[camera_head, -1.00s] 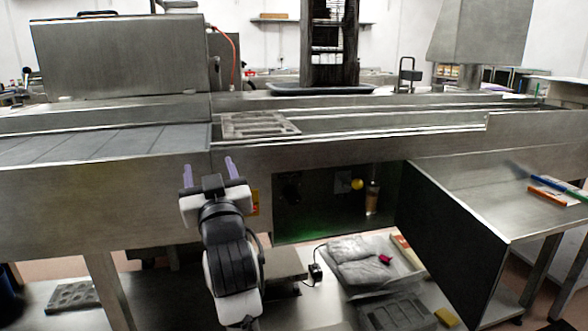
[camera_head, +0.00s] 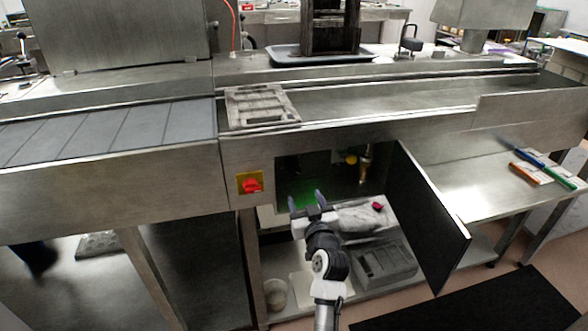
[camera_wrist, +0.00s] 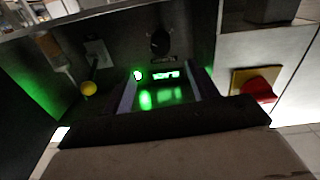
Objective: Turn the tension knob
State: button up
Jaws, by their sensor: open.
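A round black knob (camera_wrist: 160,42) with a pale mark sits on the dark panel inside the open cabinet, in the wrist view; it looks like the tension knob, though no label is readable. A lit green display (camera_wrist: 158,76) is beside it. My gripper (camera_head: 306,200) is at the cabinet opening in the head view, fingers pointing in. In the wrist view my gripper (camera_wrist: 160,92) is open and empty, with the display seen between its fingers and the knob beyond them, apart. In the head view the knob is too dark to make out.
A red switch on a yellow plate (camera_head: 250,184) is left of the opening. A yellow ball (camera_head: 351,159) is inside the cabinet. The open black door (camera_head: 428,215) stands at the right. A lower shelf holds a grey bag (camera_head: 360,217) and a grey mould tray (camera_head: 385,264).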

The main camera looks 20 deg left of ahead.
aim_at(294, 172)
jog(key=p+x, duration=0.3)
jog(key=x, duration=1)
jog(key=shift+w+a+r, duration=0.1)
jog(key=shift+w+a, duration=0.05)
jog(key=shift+w, duration=0.1)
jog(key=shift+c, duration=0.5)
jog(key=c, duration=0.9)
jog(key=shift+m, duration=0.3)
jog(key=m, duration=0.5)
jog(key=m+p, duration=0.1)
jog(key=m, duration=0.4)
jog(key=shift+s+m+p, duration=0.1)
jog(key=shift+m+p, duration=0.3)
